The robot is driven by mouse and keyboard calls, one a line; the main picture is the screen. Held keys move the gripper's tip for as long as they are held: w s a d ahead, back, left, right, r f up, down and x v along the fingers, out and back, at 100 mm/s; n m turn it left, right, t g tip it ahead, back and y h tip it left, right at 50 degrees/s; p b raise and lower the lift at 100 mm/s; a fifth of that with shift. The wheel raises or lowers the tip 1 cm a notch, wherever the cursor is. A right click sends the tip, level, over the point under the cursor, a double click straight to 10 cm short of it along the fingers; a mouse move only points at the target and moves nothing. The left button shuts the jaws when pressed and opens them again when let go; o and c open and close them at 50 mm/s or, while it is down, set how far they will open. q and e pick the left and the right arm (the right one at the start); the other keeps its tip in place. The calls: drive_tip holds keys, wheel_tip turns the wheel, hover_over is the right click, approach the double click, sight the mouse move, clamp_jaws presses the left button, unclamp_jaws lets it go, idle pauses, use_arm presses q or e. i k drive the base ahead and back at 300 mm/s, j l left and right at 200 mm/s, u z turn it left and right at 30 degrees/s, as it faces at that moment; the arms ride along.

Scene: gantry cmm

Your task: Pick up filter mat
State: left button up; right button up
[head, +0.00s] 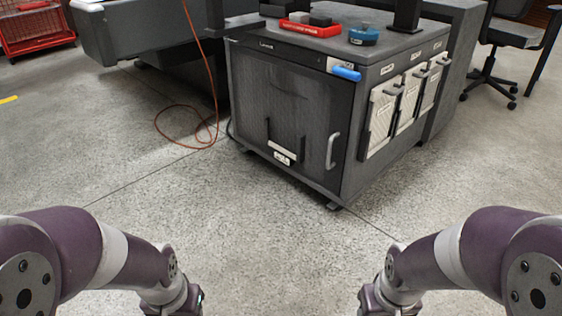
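I cannot clearly single out the filter mat. The likeliest match is among the pale slatted panels (381,117) in dark frames with handles, set in a row on the right side of a dark grey cabinet (275,110). My two purple and grey arms come in at the bottom left and bottom right. They end at the lower edge of the head view, well in front of the cabinet and apart from it. The fingers of both grippers are out of the picture.
On the cabinet top are a red tray (310,28) and a round blue object (363,36). An orange cable (197,143) loops on the floor left of the cabinet. An office chair (490,75) stands at the right, a red cart (35,28) far left. The floor ahead is clear.

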sight(384, 97)
drive_tip(key=k+l, duration=0.1)
drive_tip(key=l, duration=0.9)
drive_tip(key=k+l, duration=0.1)
drive_tip(key=l, duration=0.85)
